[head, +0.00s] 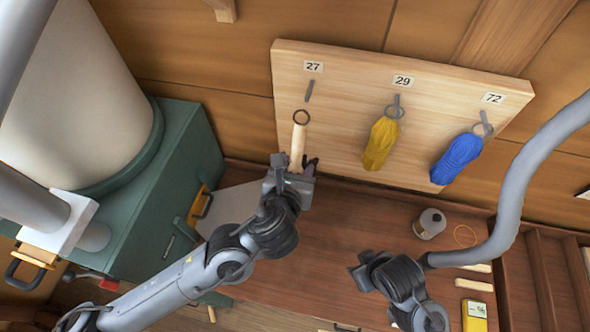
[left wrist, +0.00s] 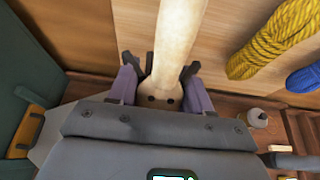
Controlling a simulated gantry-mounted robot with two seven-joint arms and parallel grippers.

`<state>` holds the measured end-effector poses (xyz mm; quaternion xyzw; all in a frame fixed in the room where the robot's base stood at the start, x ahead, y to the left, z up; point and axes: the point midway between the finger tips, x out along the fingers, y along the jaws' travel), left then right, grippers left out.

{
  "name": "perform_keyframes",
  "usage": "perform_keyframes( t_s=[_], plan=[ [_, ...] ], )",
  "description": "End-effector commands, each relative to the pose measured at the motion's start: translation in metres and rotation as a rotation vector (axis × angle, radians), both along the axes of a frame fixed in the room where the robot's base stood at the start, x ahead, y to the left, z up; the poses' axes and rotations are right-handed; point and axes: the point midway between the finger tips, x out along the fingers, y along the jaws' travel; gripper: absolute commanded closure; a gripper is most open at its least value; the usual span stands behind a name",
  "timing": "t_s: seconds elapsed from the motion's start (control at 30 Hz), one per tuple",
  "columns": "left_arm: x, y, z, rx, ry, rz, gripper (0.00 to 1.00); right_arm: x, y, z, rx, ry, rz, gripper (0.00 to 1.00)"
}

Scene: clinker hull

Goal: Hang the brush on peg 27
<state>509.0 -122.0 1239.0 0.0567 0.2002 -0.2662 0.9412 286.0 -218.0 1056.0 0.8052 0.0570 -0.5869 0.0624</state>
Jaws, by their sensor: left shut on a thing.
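The brush (head: 298,143) has a pale wooden handle with a dark ring (head: 301,117) at its top end. Peg 27 (head: 309,90) is a grey peg under the "27" label on the light wooden board (head: 345,85). In the head view the ring shows just below the peg and apart from it. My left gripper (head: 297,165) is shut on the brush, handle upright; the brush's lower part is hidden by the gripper. The left wrist view shows the handle (left wrist: 176,50) between the fingers. My right gripper (head: 362,274) is over the bench; its jaws are unclear.
A yellow rope bundle (head: 380,143) hangs on peg 29 and a blue one (head: 457,157) on peg 72, right of peg 27. A grey can (head: 429,223) and a yellow device (head: 474,315) are on the bench (head: 370,215). A green cabinet (head: 185,160) stands left.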

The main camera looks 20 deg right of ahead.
Motion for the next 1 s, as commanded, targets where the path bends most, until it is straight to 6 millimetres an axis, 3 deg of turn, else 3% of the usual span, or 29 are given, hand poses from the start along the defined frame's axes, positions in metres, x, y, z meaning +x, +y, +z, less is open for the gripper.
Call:
perform_keyframes(
  t_s=[1.0],
  plan=[
    [0.050, -0.030, -0.007, -0.001, -0.001, 0.001, 0.86, 0.001, 0.000, 0.005, 0.000, -0.003, 0.001, 0.57]
  ],
)
